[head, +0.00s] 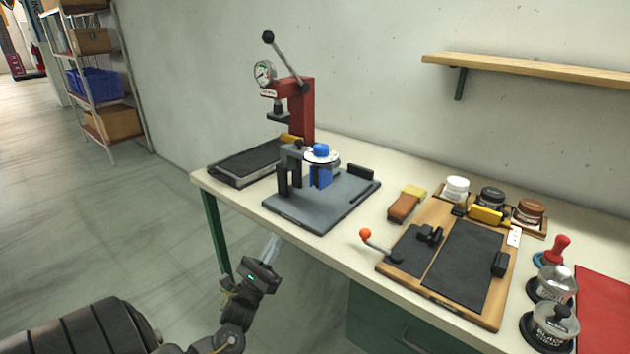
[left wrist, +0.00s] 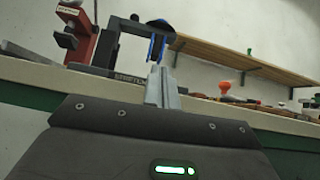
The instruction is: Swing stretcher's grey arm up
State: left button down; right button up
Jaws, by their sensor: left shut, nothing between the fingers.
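The stretcher, as I take it, is the grey-based fixture (head: 340,203) on the bench, with a dark grey arm (head: 292,156) standing at its left side. A blue part and a white dial with a blue knob (head: 321,152) sit at the arm's end. In the left wrist view the grey arm (left wrist: 114,42) stands above the bench edge and reaches right to the blue part (left wrist: 156,47). My left gripper (head: 274,243) is shut and empty, in front of the bench's front edge, apart from the fixture; its fingers (left wrist: 161,84) point toward it.
A red press (head: 302,104) with a lever and gauge stands behind the fixture. A black tray (head: 245,165) lies left of it. A wooden board (head: 408,272) with an orange-knobbed lever, brushes, jars and tins fill the right side. The bench edge (head: 240,211) lies close to my gripper.

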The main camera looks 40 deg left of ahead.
aim_at(314, 160)
pick_arm(q)
jog(key=shift+s+r+m+h, duration=0.25)
jog(key=shift+r+m+h, duration=0.05)
jog(key=shift+r, duration=0.15)
pick_arm(e)
jog(key=shift+s, duration=0.95)
